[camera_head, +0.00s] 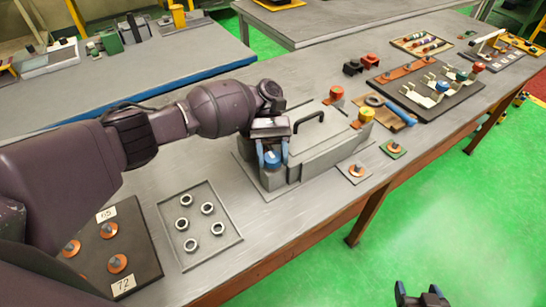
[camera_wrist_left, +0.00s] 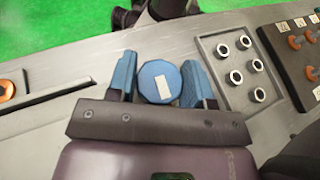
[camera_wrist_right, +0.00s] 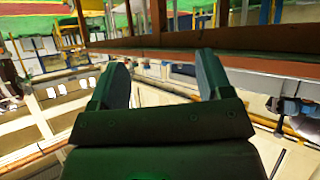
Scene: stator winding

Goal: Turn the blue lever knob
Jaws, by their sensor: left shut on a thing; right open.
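The blue lever knob (camera_wrist_left: 160,82) is a round, faceted blue knob with a white rectangular mark on its face. In the left wrist view it sits between the two blue fingers of my left gripper (camera_wrist_left: 161,80), which is shut on it. In the head view my left gripper (camera_head: 271,156) is at the left end of a grey metal fixture (camera_head: 321,150) with a black handle, and it partly hides the knob. My right gripper (camera_head: 423,296) is open and empty, low in front of the table over the green floor. Its spread fingers also show in the right wrist view (camera_wrist_right: 157,78).
A tray of several metal rings (camera_head: 170,232) and a dark board with orange-based pegs (camera_head: 138,240) lie left of the fixture. Red and yellow knobs (camera_head: 366,115) stand on its right. Farther right are a blue-handled tool (camera_head: 401,115) and a dark board of levers (camera_head: 440,108).

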